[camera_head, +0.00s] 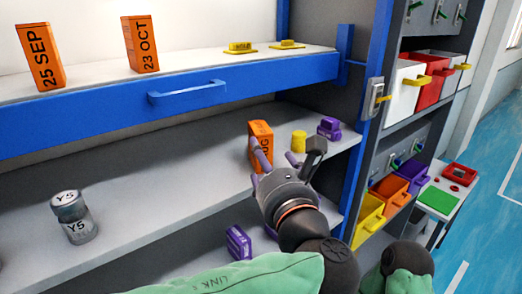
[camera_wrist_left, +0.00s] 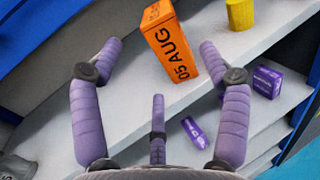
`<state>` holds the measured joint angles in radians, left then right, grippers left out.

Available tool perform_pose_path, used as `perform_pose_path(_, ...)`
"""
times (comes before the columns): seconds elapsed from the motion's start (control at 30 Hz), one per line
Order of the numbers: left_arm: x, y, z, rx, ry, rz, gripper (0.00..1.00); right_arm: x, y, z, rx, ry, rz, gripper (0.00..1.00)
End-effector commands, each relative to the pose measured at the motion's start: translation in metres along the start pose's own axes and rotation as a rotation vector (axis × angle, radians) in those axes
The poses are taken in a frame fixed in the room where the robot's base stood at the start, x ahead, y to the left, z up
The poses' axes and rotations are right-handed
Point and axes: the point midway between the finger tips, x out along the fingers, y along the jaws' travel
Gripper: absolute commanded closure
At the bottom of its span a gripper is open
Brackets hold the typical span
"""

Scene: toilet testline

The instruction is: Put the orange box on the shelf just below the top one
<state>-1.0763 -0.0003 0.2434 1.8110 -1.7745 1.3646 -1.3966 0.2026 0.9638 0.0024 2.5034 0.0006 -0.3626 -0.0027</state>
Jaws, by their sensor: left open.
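An orange box marked 05 AUG (camera_head: 262,142) stands upright on the shelf just below the top one (camera_head: 150,185); the gripper partly hides it in the head view. In the left wrist view the 05 AUG box (camera_wrist_left: 170,42) lies ahead, between the spread fingers in the picture, with no clear contact. My left gripper (camera_head: 283,160), with purple fingers, is open and empty in front of it; the fingers also show in the left wrist view (camera_wrist_left: 158,70). Two more orange boxes, 25 SEP (camera_head: 41,57) and 23 OCT (camera_head: 140,44), stand on the top shelf. My right gripper is not in view.
A yellow cylinder (camera_head: 299,141) and a purple object (camera_head: 329,128) stand right of the 05 AUG box. A Y5 can (camera_head: 72,217) stands at left. The blue front edge (camera_head: 100,122) has a handle. The second shelf's middle is clear.

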Motion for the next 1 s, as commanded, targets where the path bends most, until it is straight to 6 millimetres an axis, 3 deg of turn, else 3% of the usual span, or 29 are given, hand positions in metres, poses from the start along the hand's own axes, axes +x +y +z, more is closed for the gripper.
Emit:
perform_pose_path(0.1,-0.018,-0.001,0.0,0.0,-0.002,-0.003,0.24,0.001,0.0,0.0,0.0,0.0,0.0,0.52)
perform_pose_path(0.3,-0.03,0.0,0.0,0.0,0.0,0.0,0.24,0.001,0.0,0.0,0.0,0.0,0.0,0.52)
perform_pose_path(1.0,-0.031,0.0,0.0,0.0,0.0,0.0,0.24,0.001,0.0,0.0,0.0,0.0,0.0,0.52)
